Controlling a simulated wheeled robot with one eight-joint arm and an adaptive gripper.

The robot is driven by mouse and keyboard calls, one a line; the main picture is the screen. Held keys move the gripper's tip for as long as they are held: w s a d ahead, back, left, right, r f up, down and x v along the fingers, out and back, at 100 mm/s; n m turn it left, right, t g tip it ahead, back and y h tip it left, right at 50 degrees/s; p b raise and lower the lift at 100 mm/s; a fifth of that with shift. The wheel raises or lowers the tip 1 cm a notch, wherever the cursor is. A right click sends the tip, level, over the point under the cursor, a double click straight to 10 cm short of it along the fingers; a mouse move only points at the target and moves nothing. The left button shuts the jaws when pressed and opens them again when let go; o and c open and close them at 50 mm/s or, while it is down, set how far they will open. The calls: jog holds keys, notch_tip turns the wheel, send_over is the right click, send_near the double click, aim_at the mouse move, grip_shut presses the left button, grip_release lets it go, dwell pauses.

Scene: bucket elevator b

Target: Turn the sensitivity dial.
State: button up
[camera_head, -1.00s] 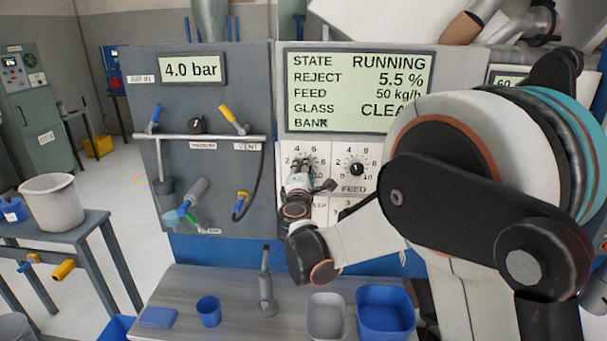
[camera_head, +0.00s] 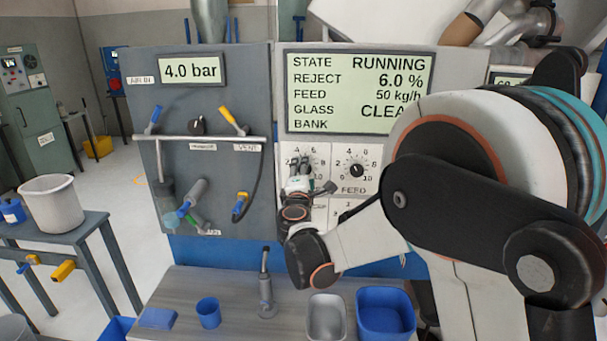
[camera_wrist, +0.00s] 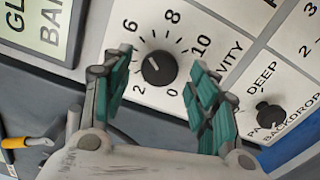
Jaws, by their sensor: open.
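The sensitivity dial (camera_wrist: 158,68) is a black round knob with a white mark, on a white panel numbered 0 to 10. In the wrist view its mark points up and left, roughly towards the 4 to 6 side. My gripper (camera_wrist: 160,62) is open, with one teal-padded finger on each side of the knob and a visible gap at both sides. In the head view my gripper (camera_head: 301,166) is in front of the dial and hides most of it. The screen (camera_head: 358,92) reads RUNNING and REJECT 6.0 %.
The feed dial (camera_head: 357,170) sits close to the right of my gripper. A backdrop knob (camera_wrist: 269,113) is at the lower right in the wrist view. Below, the bench (camera_head: 240,290) holds a blue cup (camera_head: 208,312), a grey tray (camera_head: 327,325) and a blue bin (camera_head: 384,318).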

jog(key=s, duration=1.1)
jog(key=shift+s+a, duration=0.2)
jog(key=shift+s, duration=0.1)
